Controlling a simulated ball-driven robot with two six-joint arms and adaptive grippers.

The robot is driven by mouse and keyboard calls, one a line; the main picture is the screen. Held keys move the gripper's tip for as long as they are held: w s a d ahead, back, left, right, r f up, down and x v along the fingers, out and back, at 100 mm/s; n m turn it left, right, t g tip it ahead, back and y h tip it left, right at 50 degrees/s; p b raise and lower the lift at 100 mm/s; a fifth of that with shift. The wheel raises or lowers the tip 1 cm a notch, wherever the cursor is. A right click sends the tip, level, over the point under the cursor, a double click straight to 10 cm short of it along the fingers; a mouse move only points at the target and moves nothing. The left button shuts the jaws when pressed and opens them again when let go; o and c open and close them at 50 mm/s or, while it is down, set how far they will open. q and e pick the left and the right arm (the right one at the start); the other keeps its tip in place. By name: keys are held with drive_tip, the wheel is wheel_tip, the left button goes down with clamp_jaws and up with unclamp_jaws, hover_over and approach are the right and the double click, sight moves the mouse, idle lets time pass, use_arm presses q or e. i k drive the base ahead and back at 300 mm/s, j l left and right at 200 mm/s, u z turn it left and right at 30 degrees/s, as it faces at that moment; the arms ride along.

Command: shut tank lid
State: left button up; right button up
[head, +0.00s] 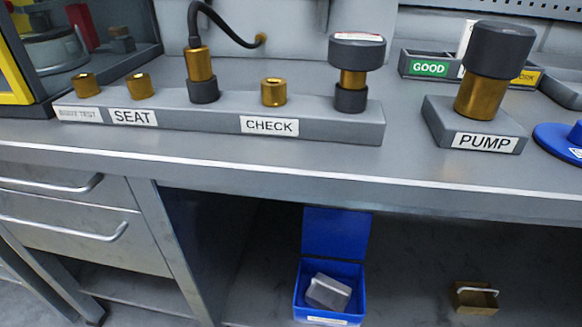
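No thing here is marked as a tank. A glass-sided enclosure (118,42) with a yellow frame edge stands at the upper left of the bench, cut off by the picture's edge. A pot-like round thing and a red item show inside it; whether its top is open or shut is out of view. A blue box (301,290) sits low under the bench, its blue lid (337,232) standing up open and a grey metal block (328,292) inside. A blue round disc (562,141) lies at the right edge, partly cut off. Neither gripper is in view.
A grey manifold block (210,118) with brass ports, labelled SEAT and CHECK, runs along the bench. A PUMP block (480,130) stands right of it. A tray with a GOOD label (430,68) is behind. A small brass box (477,298) sits below. Drawers (70,195) are at left.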

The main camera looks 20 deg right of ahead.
sight(329, 232)
drive_tip(key=z, duration=0.95)
